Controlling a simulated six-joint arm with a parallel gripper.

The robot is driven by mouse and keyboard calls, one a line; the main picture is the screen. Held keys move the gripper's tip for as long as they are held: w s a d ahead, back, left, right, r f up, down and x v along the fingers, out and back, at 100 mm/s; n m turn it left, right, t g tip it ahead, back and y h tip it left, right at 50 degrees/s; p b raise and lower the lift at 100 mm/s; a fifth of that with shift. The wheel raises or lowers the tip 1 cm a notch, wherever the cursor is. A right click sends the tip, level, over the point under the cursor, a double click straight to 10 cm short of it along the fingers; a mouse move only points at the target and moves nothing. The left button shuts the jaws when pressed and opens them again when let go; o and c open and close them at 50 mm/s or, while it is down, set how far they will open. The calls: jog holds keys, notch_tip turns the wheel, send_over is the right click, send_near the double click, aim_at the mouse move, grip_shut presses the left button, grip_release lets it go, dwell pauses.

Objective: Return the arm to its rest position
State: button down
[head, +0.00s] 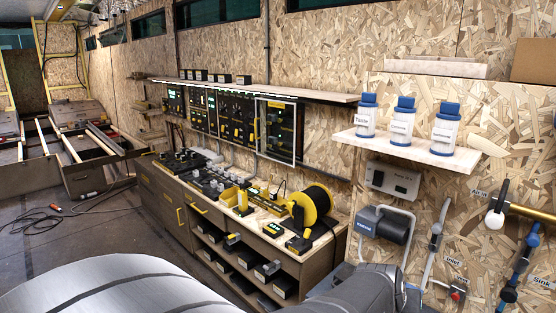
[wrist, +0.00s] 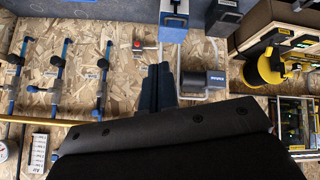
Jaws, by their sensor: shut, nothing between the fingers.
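My gripper (wrist: 158,78) shows in the wrist view as two dark fingers side by side, pressed together. Nothing is held between them. The fingers point toward the chipboard wall, between the blue-handled pipes and the small pump. In the head view my grey arm reaches across the bottom edge, and the fingers cannot be made out there. The wrist view looks upside down compared with the head view.
A pump (head: 385,226) is on the right wall, also in the wrist view (wrist: 203,82). Blue-valved pipes (head: 520,262) stand further right. Blue-capped bottles (head: 404,122) sit on a wall shelf. A workbench (head: 262,232) holds a yellow cable reel (head: 312,203). Floor at left is mostly clear.

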jog(key=s+a+f+y, duration=0.2)
jog(key=s+a, duration=1)
jog(key=a, duration=0.2)
jog(key=shift+g+y, duration=0.3)
jog(key=shift+s+f, duration=0.1)
jog(key=shift+y, duration=0.4)
jog(key=s+a+f, duration=0.1)
jog(key=s+a, duration=0.2)
jog(key=shift+a+f, duration=0.1)
jog(key=shift+f, duration=0.3)
jog(key=w+d+r+h, duration=0.2)
jog(key=w+d+r, duration=0.2)
jog(key=w+d, duration=0.6)
jog(key=shift+d+h, duration=0.3)
jog(key=shift+d, duration=0.25)
dwell(0.4)
